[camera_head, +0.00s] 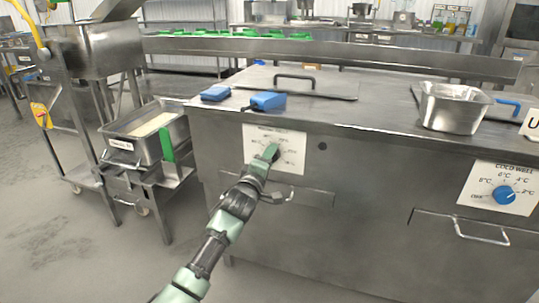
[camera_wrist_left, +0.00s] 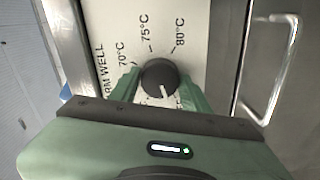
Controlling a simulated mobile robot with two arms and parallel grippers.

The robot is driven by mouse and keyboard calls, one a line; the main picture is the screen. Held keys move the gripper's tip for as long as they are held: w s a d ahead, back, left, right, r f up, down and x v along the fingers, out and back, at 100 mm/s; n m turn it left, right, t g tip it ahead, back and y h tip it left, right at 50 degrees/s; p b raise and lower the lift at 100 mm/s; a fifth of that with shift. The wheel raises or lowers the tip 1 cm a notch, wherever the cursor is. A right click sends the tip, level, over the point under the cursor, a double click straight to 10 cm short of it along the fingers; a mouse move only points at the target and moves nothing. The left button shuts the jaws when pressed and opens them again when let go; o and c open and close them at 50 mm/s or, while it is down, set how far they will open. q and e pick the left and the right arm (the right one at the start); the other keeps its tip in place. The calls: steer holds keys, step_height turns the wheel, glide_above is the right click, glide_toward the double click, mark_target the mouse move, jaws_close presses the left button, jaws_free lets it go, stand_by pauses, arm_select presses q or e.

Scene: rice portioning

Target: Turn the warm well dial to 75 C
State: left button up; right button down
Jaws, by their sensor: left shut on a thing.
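The warm well dial (camera_wrist_left: 160,77) is a round black knob on a white label plate (camera_head: 287,142) on the steel counter's front. In the left wrist view, 70°C, 75°C and 80°C are printed beyond it. Its white pointer line faces down toward my gripper body, away from the 75°C mark. My left gripper (camera_head: 270,152) reaches up to the plate, its green fingers on either side of the dial, shut on it. In the head view the gripper hides most of the dial. My right gripper is not in view.
A cold well plate with a blue dial (camera_head: 503,195) is at the right. A drawer handle (camera_head: 482,232) sticks out below it. A steel pan (camera_head: 453,108) and blue items (camera_head: 267,101) lie on top. A cart with a rice-filled tray (camera_head: 120,145) stands left.

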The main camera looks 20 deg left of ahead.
arm_select(q)
steer(key=shift+f+m+p, duration=0.1)
steer(key=shift+m+p, duration=3.3)
steer(key=shift+m, duration=14.6)
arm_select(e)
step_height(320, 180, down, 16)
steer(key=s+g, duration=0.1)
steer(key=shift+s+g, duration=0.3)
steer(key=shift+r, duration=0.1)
